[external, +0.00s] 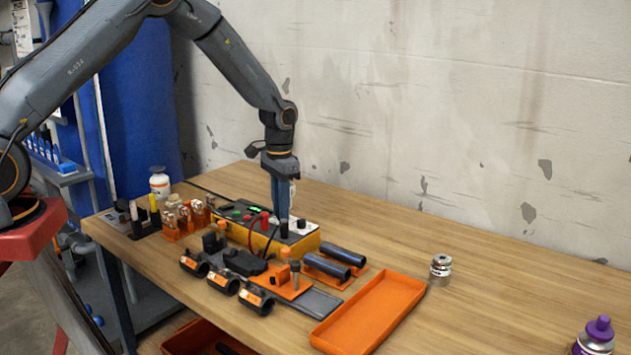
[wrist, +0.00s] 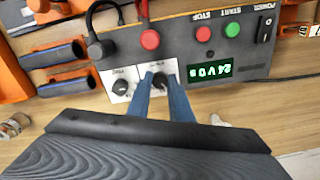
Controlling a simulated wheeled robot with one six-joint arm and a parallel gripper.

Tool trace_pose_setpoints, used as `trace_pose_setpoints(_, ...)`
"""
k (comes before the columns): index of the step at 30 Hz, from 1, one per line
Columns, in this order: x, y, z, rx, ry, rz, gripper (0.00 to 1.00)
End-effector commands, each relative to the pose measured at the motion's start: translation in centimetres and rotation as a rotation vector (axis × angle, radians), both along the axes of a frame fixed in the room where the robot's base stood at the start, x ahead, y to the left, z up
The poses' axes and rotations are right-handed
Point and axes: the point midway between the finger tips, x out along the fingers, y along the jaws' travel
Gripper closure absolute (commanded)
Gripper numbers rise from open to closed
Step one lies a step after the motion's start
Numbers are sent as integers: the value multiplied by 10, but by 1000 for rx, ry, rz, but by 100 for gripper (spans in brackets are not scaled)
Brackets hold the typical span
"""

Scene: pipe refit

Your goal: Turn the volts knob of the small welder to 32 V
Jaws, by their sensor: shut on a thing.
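The small welder (external: 262,243) is a yellow box with a grey top on the table. Two black knobs sit on white plates: one (wrist: 121,87) is free. The other, the volts knob (wrist: 160,82), is between my blue fingers, partly hidden by them; its label is too blurred to read. My gripper (external: 282,221) points straight down at the panel and is shut on this knob, as the wrist view (wrist: 159,79) also shows.
Red and black cables (wrist: 97,35) plug into the panel beside the knobs. Dark pipes (external: 333,258) in orange holders and an empty orange tray (external: 368,312) lie in front. A metal part (external: 440,268) stands at right. The wall is behind; the table's right side is mostly clear.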

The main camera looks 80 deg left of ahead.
Motion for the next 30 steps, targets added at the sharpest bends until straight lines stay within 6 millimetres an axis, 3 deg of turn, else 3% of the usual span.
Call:
trace_pose_setpoints(18,1,1,1,2,-3,-555,100)
trace_pose_setpoints(30,1,2,1,3,-3,-756,100)
